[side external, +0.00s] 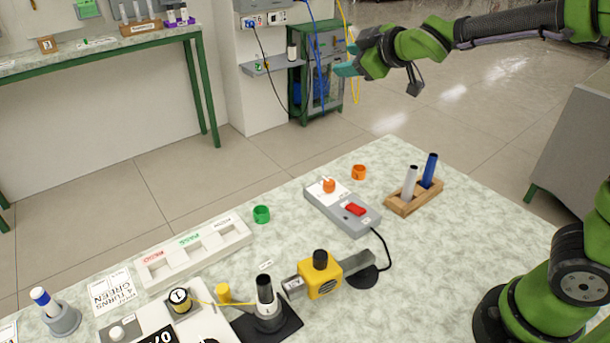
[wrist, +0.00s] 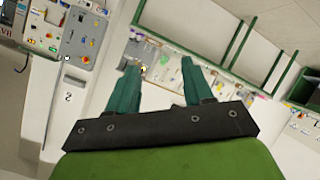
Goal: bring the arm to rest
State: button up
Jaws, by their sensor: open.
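My gripper (side external: 347,62) is raised high above and beyond the far side of the table, at the top of the side view. In the wrist view its two teal fingers (wrist: 160,82) stand apart with nothing between them. The gripper is open and empty, and it touches nothing. My green arm reaches in from the upper right, held out roughly level over the floor.
The speckled table (side external: 440,232) holds a wooden rack (side external: 400,206) with two rods, a grey box with a red button (side external: 355,209), a yellow device (side external: 320,280), a white tray (side external: 160,270) and coloured rings. A green cabinet (side external: 300,75) stands behind the gripper.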

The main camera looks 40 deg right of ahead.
jog(key=s+a+f+m+g+y, duration=0.1)
jog(key=s+f+m+g, duration=0.1)
jog(key=s, duration=0.6)
jog(key=s+a+f+m+g, duration=0.2)
jog(key=s+m, duration=0.3)
jog(key=s, duration=0.4)
jog(key=s+a+f+m+g+y, duration=0.1)
jog(key=s+a+f+m, duration=0.1)
jog(key=s, duration=0.7)
jog(key=shift+s+a+f+m+g+y, duration=0.15)
jog(key=shift+s+f+m+g+y, duration=0.3)
jog(key=shift+m, duration=0.45)
